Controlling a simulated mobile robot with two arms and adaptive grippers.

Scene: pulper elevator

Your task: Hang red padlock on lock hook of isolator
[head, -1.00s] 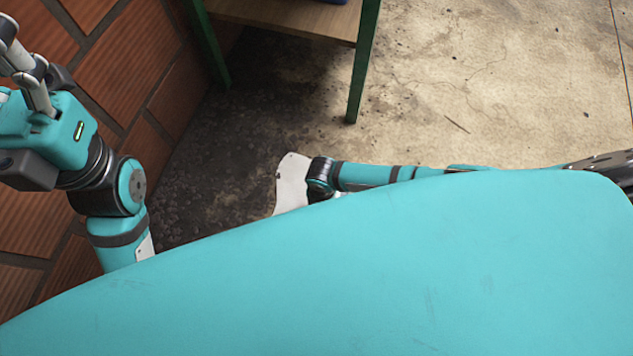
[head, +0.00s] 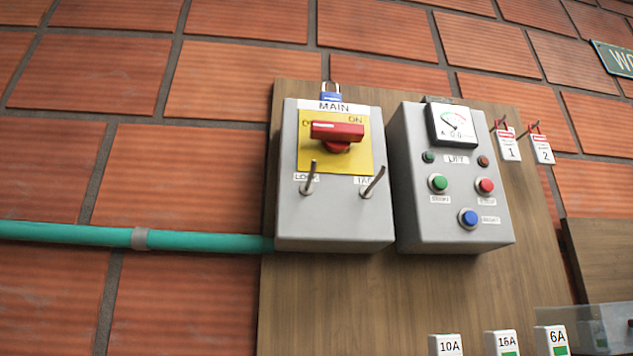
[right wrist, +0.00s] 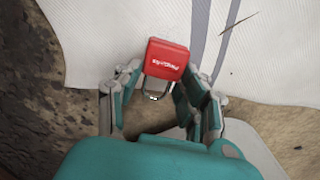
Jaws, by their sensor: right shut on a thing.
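The red padlock (right wrist: 167,58) is in the right wrist view, its body at the top and its shackle (right wrist: 153,95) towards my palm. My right gripper (right wrist: 162,82) is shut on it. The isolator (head: 333,220) is a grey box labelled MAIN in the head view, with a red rotary handle (head: 337,131) on a yellow plate. The handle lies about level; ON is printed at upper right. The lock hook (head: 310,178) is a metal peg beside the lower left label; a similar tag hook (head: 373,184) is at right. Both look bare. My left gripper is out of view.
A blue padlock (head: 331,93) sits at the isolator's top. A grey control box (head: 455,225) with buttons and a meter is close on the right. Two tags (head: 508,145) (head: 542,148) hang beyond it. Below the isolator, the wooden board (head: 330,310) is clear.

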